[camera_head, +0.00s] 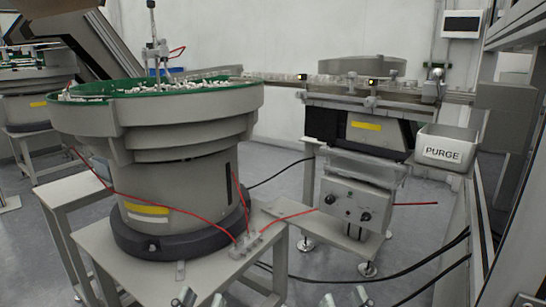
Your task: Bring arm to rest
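My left gripper (202,298) shows only at the bottom edge of the head view, left of centre. Its two silver fingertips stand apart with nothing seen between them. My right gripper (345,298) shows at the same edge, right of centre, also with its two fingertips apart and nothing seen between them. Both grippers are low in front of the feeder stand, and neither appears to touch anything. The rest of both arms is out of view.
A large bowl feeder (180,130) with a green rim holds many small white parts on a grey stand (75,190). A PURGE bin (443,148) and a control box (350,203) stand right. Red and black cables run across. Grey floor lies between.

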